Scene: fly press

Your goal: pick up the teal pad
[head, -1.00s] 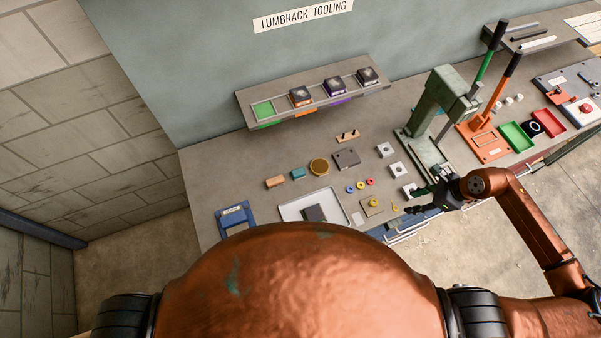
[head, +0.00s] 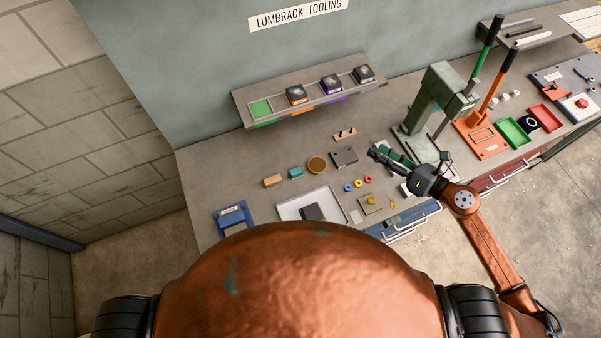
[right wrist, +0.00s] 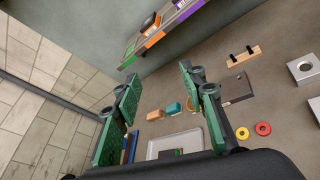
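My left gripper is not in view.
A white tray (head: 288,212) lies in front of the pad, and a blue fixture (head: 228,216) at the left. A rack shelf (head: 240,97) with dark-topped blocks runs behind. The green press (head: 425,105) stands at the right. Small rings and plates lie between.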

